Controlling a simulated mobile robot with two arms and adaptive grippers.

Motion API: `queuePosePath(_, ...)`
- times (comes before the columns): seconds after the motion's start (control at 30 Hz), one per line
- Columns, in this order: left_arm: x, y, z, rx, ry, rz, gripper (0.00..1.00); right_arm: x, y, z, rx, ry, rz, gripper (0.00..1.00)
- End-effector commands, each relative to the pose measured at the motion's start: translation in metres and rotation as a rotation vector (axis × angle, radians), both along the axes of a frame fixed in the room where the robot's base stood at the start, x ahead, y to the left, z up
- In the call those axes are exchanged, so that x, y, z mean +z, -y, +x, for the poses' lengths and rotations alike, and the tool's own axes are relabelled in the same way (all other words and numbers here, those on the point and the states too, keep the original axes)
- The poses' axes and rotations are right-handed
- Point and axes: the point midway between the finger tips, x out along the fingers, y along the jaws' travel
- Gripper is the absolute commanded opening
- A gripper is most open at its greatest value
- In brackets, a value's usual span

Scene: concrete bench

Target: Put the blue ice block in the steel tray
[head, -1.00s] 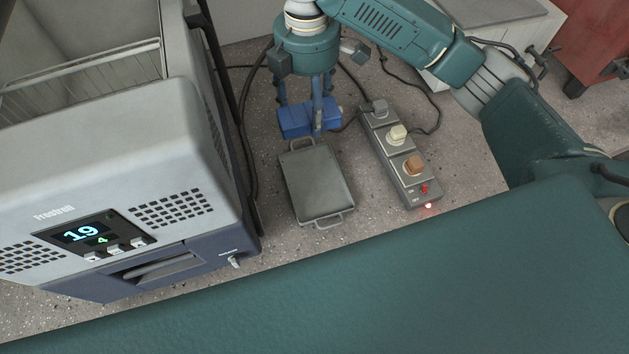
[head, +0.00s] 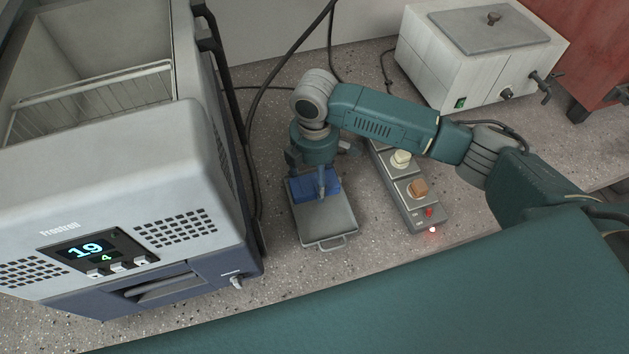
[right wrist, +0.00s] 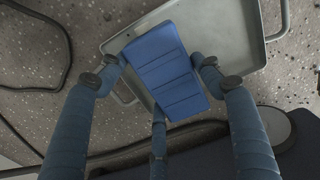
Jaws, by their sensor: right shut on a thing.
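The blue ice block (head: 329,181) is held in my right gripper (head: 322,186) over the far part of the steel tray (head: 327,224). In the right wrist view the gripper's fingers (right wrist: 157,78) close around the ribbed block (right wrist: 168,72), with the tray (right wrist: 226,28) behind it. The block's lower end there reaches past the tray's edge in the picture. Whether the block touches the tray floor I cannot tell. The gripper hides part of the block and the tray's far end in the head view. My left gripper is not in view.
A grey chiller (head: 120,195) with a lit display stands close left of the tray. A power strip (head: 408,192) with plugs lies to the right. A white lidded bath (head: 455,75) stands at the back right. Dark cables (head: 262,100) run behind the tray. Bench in front of the tray is clear.

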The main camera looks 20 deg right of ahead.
Motion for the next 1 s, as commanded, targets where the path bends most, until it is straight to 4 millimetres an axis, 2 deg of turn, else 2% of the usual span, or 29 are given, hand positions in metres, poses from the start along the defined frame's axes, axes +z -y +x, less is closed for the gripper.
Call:
queuePosePath(0.03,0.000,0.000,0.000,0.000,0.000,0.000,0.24,-0.010,0.000,-0.001,-0.001,-0.004,0.000,0.32)
queuePosePath(0.13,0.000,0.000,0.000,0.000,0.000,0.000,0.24,-0.020,0.000,0.000,0.000,-0.001,0.001,0.32)
queuePosePath(0.5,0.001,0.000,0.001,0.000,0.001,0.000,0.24,-0.024,0.000,0.000,0.001,-0.001,0.001,0.32)
queuePosePath(0.53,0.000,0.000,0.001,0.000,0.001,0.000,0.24,-0.024,0.000,0.000,0.001,-0.001,0.000,0.71)
queuePosePath(0.6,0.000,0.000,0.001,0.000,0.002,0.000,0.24,-0.024,0.000,0.000,0.001,-0.001,0.000,0.84)
queuePosePath(0.87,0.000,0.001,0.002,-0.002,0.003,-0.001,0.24,-0.024,0.000,0.000,0.001,-0.001,0.000,0.84)
queuePosePath(1.0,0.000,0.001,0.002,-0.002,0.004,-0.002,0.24,-0.017,-0.001,0.000,0.001,0.001,0.002,0.84)
